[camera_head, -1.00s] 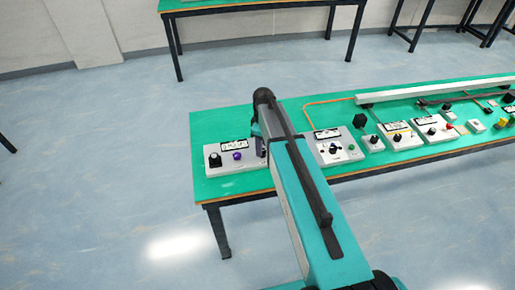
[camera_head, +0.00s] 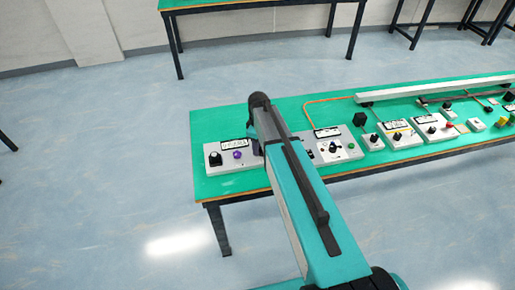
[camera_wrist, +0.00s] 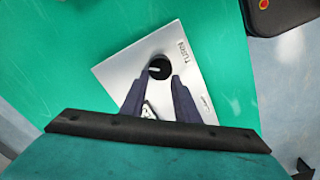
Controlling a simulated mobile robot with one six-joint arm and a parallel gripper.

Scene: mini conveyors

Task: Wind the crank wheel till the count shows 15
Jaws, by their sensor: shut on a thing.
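A black round crank wheel (camera_wrist: 160,68) with a pale mark sits on a light grey panel (camera_wrist: 118,72) in the wrist view, beside a label reading TURN. My gripper (camera_wrist: 158,80) has its two dark fingers at the near side of the wheel and is shut on it; the exact grip is partly hidden. In the head view my arm covers most of the gripper, at the right part of the leftmost panel (camera_head: 222,168). That panel carries a black knob (camera_head: 214,158), a purple knob (camera_head: 238,154) and a small display (camera_head: 233,143) whose digits I cannot read.
The panels stand on a green table (camera_head: 220,120). To the right is another panel with a display (camera_head: 327,133), a knob and a green button (camera_head: 350,146), then several more small devices. A long white bar (camera_head: 430,90) runs along the back. The table's left back area is clear.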

